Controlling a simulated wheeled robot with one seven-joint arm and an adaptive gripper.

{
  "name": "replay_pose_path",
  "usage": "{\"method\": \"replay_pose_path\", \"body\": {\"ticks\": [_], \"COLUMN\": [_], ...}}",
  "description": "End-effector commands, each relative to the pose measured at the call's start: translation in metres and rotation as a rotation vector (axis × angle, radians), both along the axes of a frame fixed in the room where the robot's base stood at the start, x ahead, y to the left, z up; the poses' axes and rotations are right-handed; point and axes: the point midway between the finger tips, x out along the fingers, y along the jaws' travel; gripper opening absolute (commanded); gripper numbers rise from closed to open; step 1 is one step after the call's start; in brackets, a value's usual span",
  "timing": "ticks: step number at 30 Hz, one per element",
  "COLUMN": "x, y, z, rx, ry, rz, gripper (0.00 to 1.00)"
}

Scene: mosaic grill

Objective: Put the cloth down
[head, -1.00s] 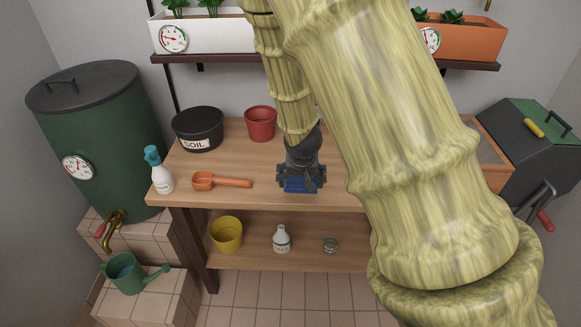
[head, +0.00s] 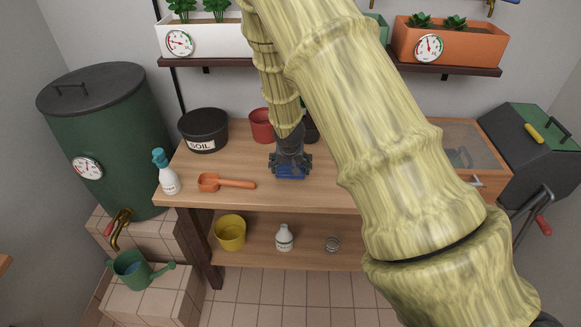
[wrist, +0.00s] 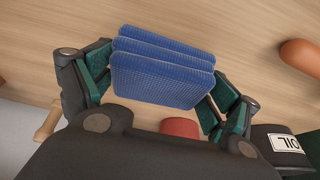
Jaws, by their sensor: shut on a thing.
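The cloth (wrist: 162,70) is blue, folded in layers and textured. In the wrist view it sits between the two fingers of my gripper (wrist: 160,85), which is shut on it. In the head view the cloth (head: 290,172) shows as a small blue patch below my gripper (head: 290,165), over the front middle of the wooden workbench (head: 240,164). I cannot tell whether the cloth touches the bench top.
An orange scoop (head: 225,182) and a white spray bottle (head: 167,172) are left of my gripper. A black soil pot (head: 203,130) and a red pot (head: 262,125) stand behind. A glass-lidded box (head: 455,150) is at the right. Bare wood lies between scoop and gripper.

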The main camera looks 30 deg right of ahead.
Motion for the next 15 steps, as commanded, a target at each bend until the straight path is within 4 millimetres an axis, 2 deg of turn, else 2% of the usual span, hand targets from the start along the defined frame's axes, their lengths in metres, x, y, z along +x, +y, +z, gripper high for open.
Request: {"method": "replay_pose_path", "body": {"ticks": [6, 15], "x": [-0.0001, -0.0001], "y": [-0.0005, -0.0002], "z": [-0.0112, -0.0126], "rx": [-0.002, -0.001], "ry": [0.000, -0.001], "rz": [0.001, 0.001], "gripper": [0.66, 0.66]}}
